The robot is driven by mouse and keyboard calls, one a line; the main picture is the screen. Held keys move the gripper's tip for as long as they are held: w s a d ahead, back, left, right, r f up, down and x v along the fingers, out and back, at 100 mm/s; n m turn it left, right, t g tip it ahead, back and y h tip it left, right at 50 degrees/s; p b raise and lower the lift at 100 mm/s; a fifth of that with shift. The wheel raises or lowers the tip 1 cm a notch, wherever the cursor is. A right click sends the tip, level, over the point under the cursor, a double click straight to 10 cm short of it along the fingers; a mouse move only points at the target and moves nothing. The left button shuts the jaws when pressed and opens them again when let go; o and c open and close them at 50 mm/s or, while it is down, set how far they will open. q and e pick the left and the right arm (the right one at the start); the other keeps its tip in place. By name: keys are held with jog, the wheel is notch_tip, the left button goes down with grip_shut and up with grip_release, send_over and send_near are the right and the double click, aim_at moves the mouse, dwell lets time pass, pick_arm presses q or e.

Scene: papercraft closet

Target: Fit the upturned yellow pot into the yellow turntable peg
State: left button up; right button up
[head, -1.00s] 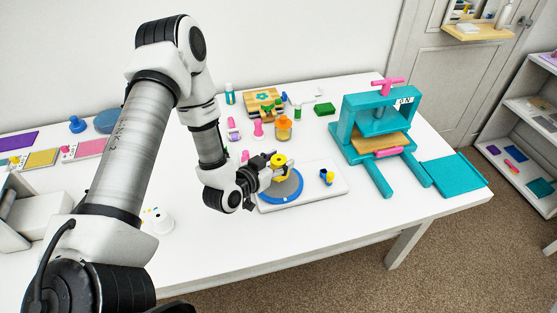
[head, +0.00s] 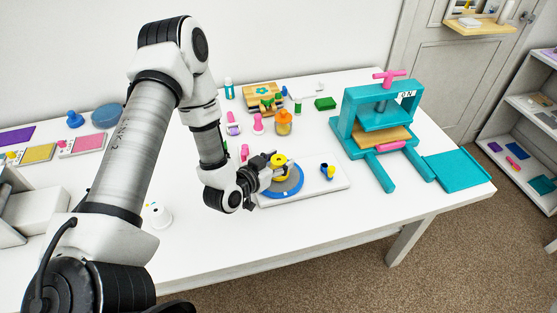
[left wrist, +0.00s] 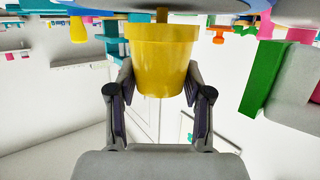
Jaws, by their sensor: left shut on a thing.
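My left gripper (head: 274,164) is shut on the yellow pot (head: 279,160). The pot is upturned, its base up and its rim towards the turntable (head: 294,188), a grey disc with a blue edge. In the left wrist view, which shows the scene upside down, the two fingers grip the sides of the pot (left wrist: 162,60). The yellow peg (left wrist: 162,14) shows between the disc (left wrist: 215,7) and the pot's rim, lined up near the pot's middle. A gap remains between rim and disc. Whether the peg's tip is inside the pot is hidden. My right gripper is out of view.
The turntable sits on a white board (head: 335,178) with a small blue-and-yellow piece (head: 328,171). A teal press (head: 383,125) stands to the right. Pink tools, an orange jar (head: 284,123) and a wooden box (head: 263,96) stand behind. The table's front is mostly clear.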

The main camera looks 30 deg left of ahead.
aim_at(274, 167)
pick_arm(q)
jog(key=shift+f+b, duration=0.35)
jog(key=shift+f, duration=0.15)
jog(key=o, duration=1.3)
jog(key=shift+c, duration=0.2)
jog(key=shift+s, duration=0.1)
jog(key=v, duration=0.7)
jog(key=shift+s, duration=0.2)
jog(key=shift+w, duration=0.1)
